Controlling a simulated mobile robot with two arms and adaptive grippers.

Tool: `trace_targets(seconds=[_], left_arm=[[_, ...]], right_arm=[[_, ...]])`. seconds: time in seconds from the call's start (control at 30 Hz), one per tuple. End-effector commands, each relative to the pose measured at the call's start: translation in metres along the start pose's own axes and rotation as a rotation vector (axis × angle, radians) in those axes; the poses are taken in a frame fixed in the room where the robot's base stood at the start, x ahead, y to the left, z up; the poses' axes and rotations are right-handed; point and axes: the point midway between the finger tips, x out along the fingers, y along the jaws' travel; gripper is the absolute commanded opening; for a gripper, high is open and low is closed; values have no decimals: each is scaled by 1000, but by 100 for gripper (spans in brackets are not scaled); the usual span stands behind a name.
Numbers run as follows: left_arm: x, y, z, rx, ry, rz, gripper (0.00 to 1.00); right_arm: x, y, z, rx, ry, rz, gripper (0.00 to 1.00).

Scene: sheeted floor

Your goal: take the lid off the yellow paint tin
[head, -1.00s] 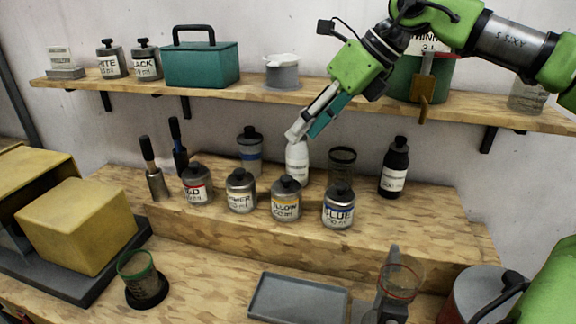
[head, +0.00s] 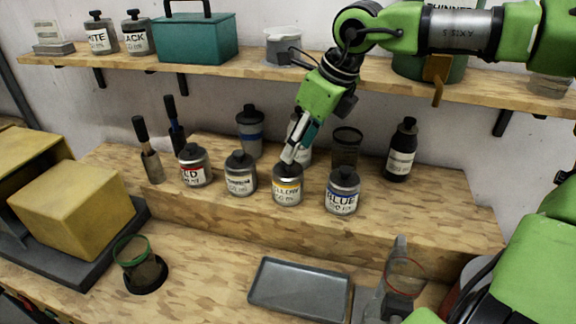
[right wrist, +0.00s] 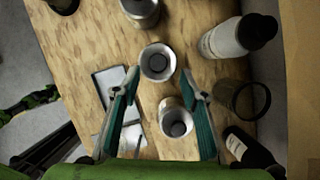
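The yellow paint tin (head: 287,190) stands upright on the raised wooden step, a metal can with a yellow-banded label and a dark knobbed lid on top. My right gripper (head: 289,156) points down just above this lid and partly overlaps it in the head view. In the right wrist view, the two teal fingers of my right gripper (right wrist: 160,74) are spread apart. The yellow tin (right wrist: 158,62) shows between and just past their tips, its lid on. Nothing is held, and I see no clear contact. My left gripper is not in view.
The blue tin (head: 341,192) stands close right of the yellow one, the primer tin (head: 240,175) close left. A white bottle (head: 300,128) and a mesh cup (head: 345,148) stand behind. A grey tray (head: 300,290) lies in front, lower down. The shelf (head: 225,72) runs above.

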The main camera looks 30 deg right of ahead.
Motion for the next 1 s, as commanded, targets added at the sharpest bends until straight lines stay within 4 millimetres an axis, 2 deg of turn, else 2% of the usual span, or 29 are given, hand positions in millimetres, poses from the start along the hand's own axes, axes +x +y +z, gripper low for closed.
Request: trace_targets(seconds=[0.1, 0.3, 0.63, 0.67, 0.77, 0.8, 1.0], left_arm=[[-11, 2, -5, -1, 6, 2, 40], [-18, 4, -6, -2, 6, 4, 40], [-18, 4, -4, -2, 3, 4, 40], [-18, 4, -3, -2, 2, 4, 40], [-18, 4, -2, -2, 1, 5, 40], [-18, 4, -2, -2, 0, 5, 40], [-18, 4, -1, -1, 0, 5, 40]], right_arm=[[12, 3, 3, -2, 6, 2, 40], [37, 4, 4, 0, 4, 2, 40], [44, 3, 4, 0, 0, 1, 40], [44, 3, 4, 0, 0, 1, 37], [44, 3, 4, 0, 0, 1, 11], [44, 3, 4, 0, 0, 1, 7], [44, 3, 4, 0, 0, 1, 6]])
